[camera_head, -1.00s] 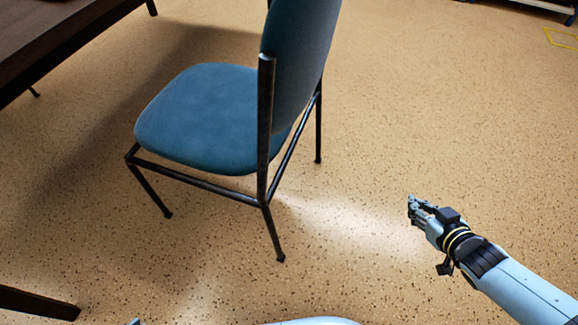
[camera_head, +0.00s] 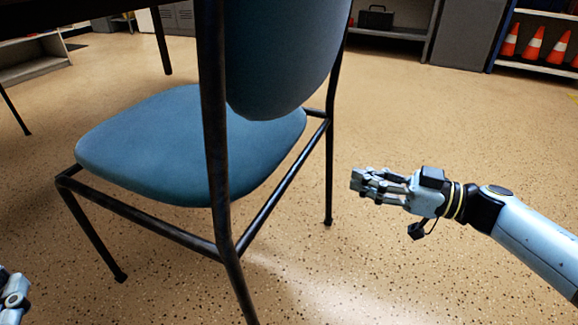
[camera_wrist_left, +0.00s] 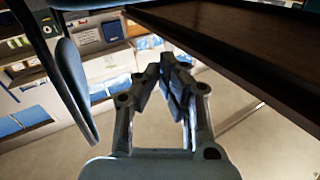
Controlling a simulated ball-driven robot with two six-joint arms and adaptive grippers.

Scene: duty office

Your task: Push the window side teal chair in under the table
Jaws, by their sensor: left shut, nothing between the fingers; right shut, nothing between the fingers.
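The teal chair (camera_head: 170,140) stands upright on the floor, its backrest (camera_head: 280,55) nearest me and its seat pointing left. The dark table (camera_head: 100,9) shows only as an edge at the top left of the head view; its brown top (camera_wrist_left: 250,40) fills the upper right of the left wrist view. My left gripper (camera_wrist_left: 170,65) is shut and empty, below the table edge in that picture; only part of it shows at the head view's left edge. My right gripper (camera_head: 358,180) is shut and empty, right of the chair and apart from it.
Orange cones (camera_head: 533,42) stand on a shelf at the far right. A black case (camera_head: 375,17) sits on a low shelf at the back. A shelf (camera_head: 35,62) stands at the far left. The floor right of and behind the chair is clear.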

